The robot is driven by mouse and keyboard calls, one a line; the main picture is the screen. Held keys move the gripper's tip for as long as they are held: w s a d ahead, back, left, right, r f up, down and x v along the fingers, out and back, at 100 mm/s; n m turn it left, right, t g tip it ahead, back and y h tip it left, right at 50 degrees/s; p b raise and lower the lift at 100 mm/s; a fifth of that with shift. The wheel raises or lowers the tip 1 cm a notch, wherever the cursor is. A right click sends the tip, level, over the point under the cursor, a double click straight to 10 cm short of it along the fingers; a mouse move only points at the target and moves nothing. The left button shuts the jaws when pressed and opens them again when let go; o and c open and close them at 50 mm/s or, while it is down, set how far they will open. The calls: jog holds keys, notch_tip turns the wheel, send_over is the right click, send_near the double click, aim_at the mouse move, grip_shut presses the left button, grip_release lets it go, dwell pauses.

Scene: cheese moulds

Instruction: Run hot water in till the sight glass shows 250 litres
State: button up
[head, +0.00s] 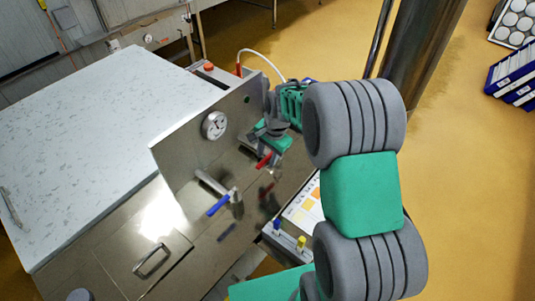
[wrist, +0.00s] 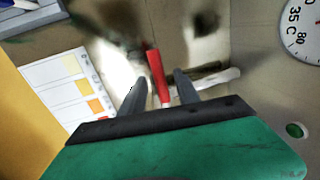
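A red valve handle (head: 264,161) sits on the steel front panel, right of a blue valve handle (head: 218,205). In the wrist view the red handle (wrist: 157,76) stands between the two fingers of my gripper (wrist: 160,88), with a visible gap on each side. My gripper (head: 268,140) is open at the red handle; contact cannot be told. A white-faced round dial (head: 214,125) is on the panel; the wrist view shows part of this dial (wrist: 304,30) marked 35, C and 80. I cannot make out a sight glass or a water level.
A large pale speckled lid (head: 80,120) covers the left. A colour chart (head: 303,209) lies below the valves, with blue and yellow items beside it. A white hose (head: 265,58) arches behind the panel.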

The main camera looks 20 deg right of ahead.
jog(key=shift+c, duration=0.5)
grip_shut()
jog(key=shift+w+d+r, duration=0.1)
dwell(0.8)
